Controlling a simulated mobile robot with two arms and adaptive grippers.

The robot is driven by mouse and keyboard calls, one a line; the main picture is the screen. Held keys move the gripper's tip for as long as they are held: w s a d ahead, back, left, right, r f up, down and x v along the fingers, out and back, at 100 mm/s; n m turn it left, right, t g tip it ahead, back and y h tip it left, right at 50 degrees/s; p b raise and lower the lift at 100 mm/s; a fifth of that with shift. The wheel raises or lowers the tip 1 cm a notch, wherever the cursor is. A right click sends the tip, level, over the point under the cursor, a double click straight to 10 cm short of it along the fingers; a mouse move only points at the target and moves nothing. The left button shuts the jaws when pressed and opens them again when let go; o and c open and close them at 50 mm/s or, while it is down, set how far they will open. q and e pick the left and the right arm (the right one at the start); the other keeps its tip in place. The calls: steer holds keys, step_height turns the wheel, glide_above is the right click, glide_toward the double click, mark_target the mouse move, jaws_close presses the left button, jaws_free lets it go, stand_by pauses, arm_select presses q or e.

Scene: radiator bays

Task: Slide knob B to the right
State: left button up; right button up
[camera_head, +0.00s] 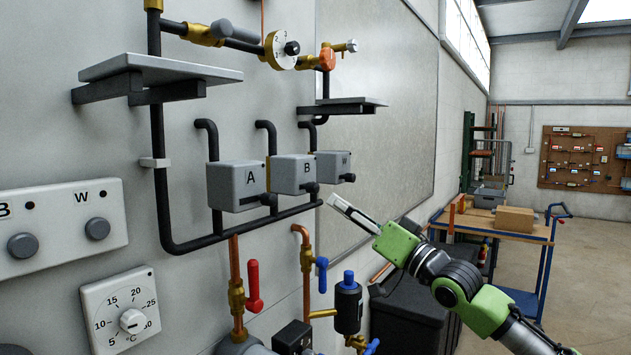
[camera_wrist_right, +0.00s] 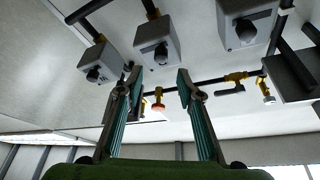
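Knob B (camera_head: 311,187) is a black knob low on the front of the grey box marked B (camera_head: 290,172), the middle of three wall boxes. In the right wrist view the middle box (camera_wrist_right: 157,32) with its black knob (camera_wrist_right: 160,53) lies ahead between my fingertips; its letter cannot be read there. My right gripper (camera_head: 338,200) is in front of the boxes, just right of and below knob B in the head view. In the right wrist view its fingers (camera_wrist_right: 159,76) are spread, with nothing between them; contact with the knob cannot be seen. My left gripper is not in view.
Box A (camera_head: 232,184) and a third box (camera_head: 334,163) flank box B, each with a black knob. A black pipe (camera_head: 235,235) runs below. Red (camera_head: 254,285) and blue (camera_head: 322,273) valve handles hang lower. Shelves (camera_head: 160,70) jut out above. Floor space is open at right.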

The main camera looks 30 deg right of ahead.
mark_target(317, 189)
steer(key=p+x, duration=0.5)
steer(key=x, duration=0.3)
steer(key=shift+s+r, duration=0.15)
steer(key=shift+r, duration=0.05)
steer(key=shift+p+x, duration=0.3)
steer(key=shift+x, duration=0.55)
steer(key=shift+a+f, duration=0.1)
steer(key=shift+f, duration=0.1)
jaws_close()
